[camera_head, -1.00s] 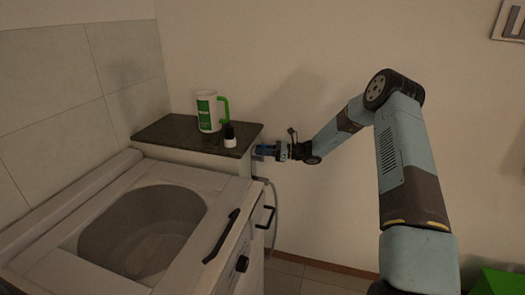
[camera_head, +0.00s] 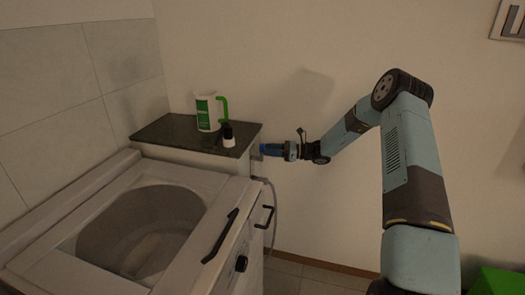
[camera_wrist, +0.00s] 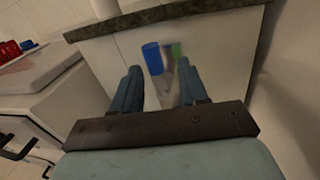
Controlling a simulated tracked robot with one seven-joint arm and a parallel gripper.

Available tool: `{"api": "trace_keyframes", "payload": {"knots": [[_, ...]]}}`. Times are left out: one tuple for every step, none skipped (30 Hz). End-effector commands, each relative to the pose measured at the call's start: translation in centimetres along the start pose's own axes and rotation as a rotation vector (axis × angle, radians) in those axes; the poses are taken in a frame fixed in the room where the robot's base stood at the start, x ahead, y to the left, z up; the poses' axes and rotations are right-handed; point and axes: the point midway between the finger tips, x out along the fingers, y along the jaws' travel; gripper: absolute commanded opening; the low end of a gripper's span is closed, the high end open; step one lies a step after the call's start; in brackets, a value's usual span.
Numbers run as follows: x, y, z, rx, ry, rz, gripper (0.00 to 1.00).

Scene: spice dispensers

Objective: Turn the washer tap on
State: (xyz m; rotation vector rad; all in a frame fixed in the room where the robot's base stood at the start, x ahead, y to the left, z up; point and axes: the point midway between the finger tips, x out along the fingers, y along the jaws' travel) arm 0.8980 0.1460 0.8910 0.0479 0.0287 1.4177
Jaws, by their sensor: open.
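In the wrist view, a tap-like fitting with a blue part (camera_wrist: 152,58) and a green part (camera_wrist: 176,50) shows in front of the pale cabinet side, beyond my fingers. Its grey lower body (camera_wrist: 166,82) lies between the fingers in the picture. My gripper (camera_wrist: 159,84) is open, one finger on each side of that line of sight, and holds nothing. In the head view, my gripper (camera_head: 268,149) is beside the right end of the dark-topped cabinet, and the tap cannot be made out. The white washer (camera_head: 218,190) stands in front of the cabinet.
The cabinet's dark top (camera_head: 172,132) carries a white jug with a green handle (camera_head: 208,113) and a small dark-capped bottle (camera_head: 229,137). A grey hose (camera_head: 273,205) hangs beside the washer. A black handle (camera_head: 220,236) is on the washer's edge. The wall is close behind my arm.

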Motion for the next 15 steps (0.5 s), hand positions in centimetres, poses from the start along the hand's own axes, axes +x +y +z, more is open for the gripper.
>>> {"api": "trace_keyframes", "payload": {"knots": [[-1.2, -0.1, 0.0, 0.000, 0.001, -0.004, 0.43], [-1.8, -0.1, 0.0, 0.001, 0.000, -0.004, 0.43], [-2.6, -0.1, 0.0, 0.000, 0.000, -0.003, 0.43], [-3.2, -0.2, 0.0, 0.000, 0.000, -0.003, 0.43], [-3.8, -0.2, 0.0, 0.000, 0.000, -0.003, 0.43], [-4.5, -0.2, -0.1, 0.000, 0.000, -0.003, 0.43], [-5.1, -0.2, -0.1, 0.000, 0.000, -0.003, 0.43], [-5.7, -0.2, -0.1, 0.000, 0.000, -0.002, 0.43], [-6.3, -0.2, -0.1, 0.000, 0.000, -0.002, 0.43], [-6.8, -0.2, -0.1, 0.000, 0.000, -0.002, 0.43], [-7.2, -0.3, -0.1, 0.000, 0.000, -0.002, 0.43], [-7.8, -0.3, -0.1, 0.000, 0.000, -0.002, 0.43], [-8.1, -0.3, -0.1, 0.000, 0.000, -0.002, 0.43], [-8.4, -0.3, -0.1, 0.001, 0.000, -0.001, 0.43], [-8.7, -0.3, -0.1, 0.001, 0.000, 0.000, 0.43]]}}
